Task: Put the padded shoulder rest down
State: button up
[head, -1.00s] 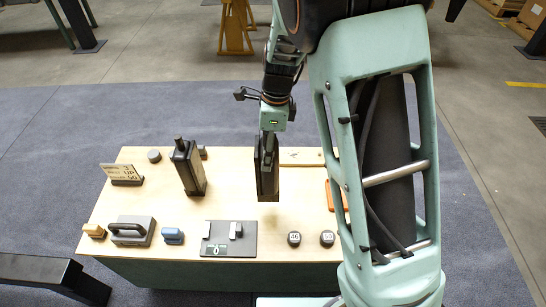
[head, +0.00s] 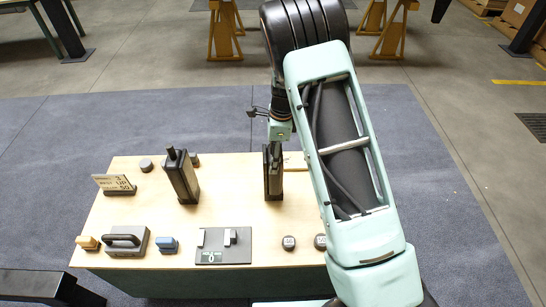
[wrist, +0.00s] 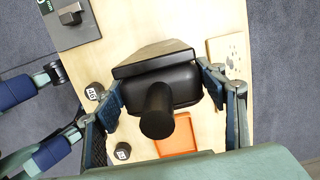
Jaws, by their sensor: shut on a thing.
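The padded shoulder rest (head: 273,178) is a dark upright block with a short post on top. My gripper (head: 275,146) is shut on its upper part from above, over the back right half of the pale table (head: 240,219). In the wrist view, the fingers (wrist: 160,92) are on both sides of the rest, whose black post and dark pad (wrist: 153,56) point toward the camera. The rest looks upright. I cannot tell whether its underside touches the table. A similar dark rest (head: 181,178) stands to its left on the table.
A sign (head: 114,183), a grey block with a handle (head: 126,242), a dark plate (head: 222,255) and two dark knobs (head: 289,242) stand around. An orange tray (wrist: 177,138) and a holed wooden board (wrist: 229,53) lie close to the held rest. Table between the two rests is clear.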

jog(key=shift+f, duration=0.4)
jog(key=shift+f, duration=0.2)
jog(key=o, duration=1.6)
jog(key=shift+r, duration=0.15)
jog(key=r, duration=0.4)
jog(key=d+r, duration=0.1)
jog(key=r, duration=0.7)
jog(key=shift+d, duration=0.2)
